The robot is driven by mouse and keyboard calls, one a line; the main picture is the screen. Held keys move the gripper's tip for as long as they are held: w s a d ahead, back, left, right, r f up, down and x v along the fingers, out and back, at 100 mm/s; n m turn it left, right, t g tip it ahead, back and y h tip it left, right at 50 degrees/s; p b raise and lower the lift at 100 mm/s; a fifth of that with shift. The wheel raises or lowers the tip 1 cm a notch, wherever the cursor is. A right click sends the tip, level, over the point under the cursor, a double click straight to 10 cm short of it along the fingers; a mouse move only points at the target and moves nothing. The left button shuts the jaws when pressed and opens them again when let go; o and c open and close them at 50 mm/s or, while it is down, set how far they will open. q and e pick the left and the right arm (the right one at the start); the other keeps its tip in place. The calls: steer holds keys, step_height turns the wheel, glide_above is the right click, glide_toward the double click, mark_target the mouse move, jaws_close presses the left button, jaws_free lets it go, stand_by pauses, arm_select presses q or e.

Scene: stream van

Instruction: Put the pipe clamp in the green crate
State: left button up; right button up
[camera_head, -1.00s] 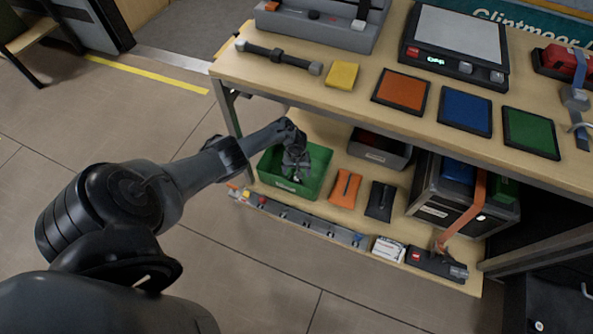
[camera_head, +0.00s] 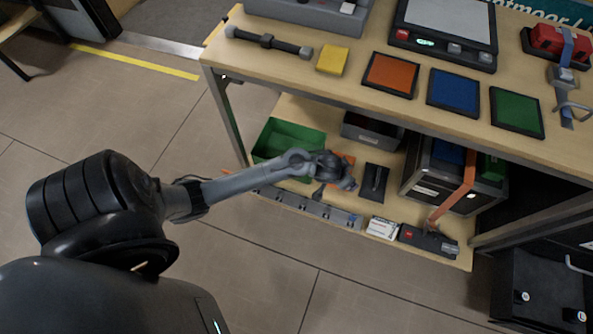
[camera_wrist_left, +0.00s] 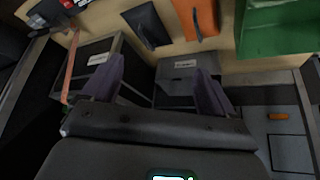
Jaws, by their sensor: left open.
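The green crate (camera_head: 290,137) stands at the left end of the lower shelf. Part of it also shows at the upper right of the left wrist view (camera_wrist_left: 275,35). I cannot make out a pipe clamp for certain in any view; the crate's near part and floor are only partly visible. My left gripper (camera_head: 336,178) is to the right of the crate, over the orange pouch (camera_head: 345,160), and clear of the crate. In the left wrist view its two fingers (camera_wrist_left: 158,82) are apart with nothing between them. My right gripper is out of view.
A black pouch (camera_head: 374,182), a grey bin (camera_head: 372,132) and a dark case (camera_head: 450,185) stand right of the crate. A grey rail (camera_head: 310,208) runs along the shelf's front edge. The upper worktop (camera_head: 290,72) overhangs the lower shelf. Floor is clear in front.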

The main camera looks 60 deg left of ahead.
arm_select(q)
steer(key=s+d+r+m, duration=0.1)
steer(key=s+d+r, duration=0.1)
steer(key=s, duration=0.5)
steer(key=s+d+r+m+g, duration=0.1)
steer(key=s+d+r, duration=0.1)
steer(key=s+r, duration=0.2)
steer(key=s+d+r+m+g, duration=0.1)
steer(key=s+d+r, duration=0.1)
steer(key=s, duration=0.8)
steer(key=shift+s+d+r+h, duration=0.25)
steer(key=shift+r+h, duration=0.15)
steer(key=shift+r, duration=0.35)
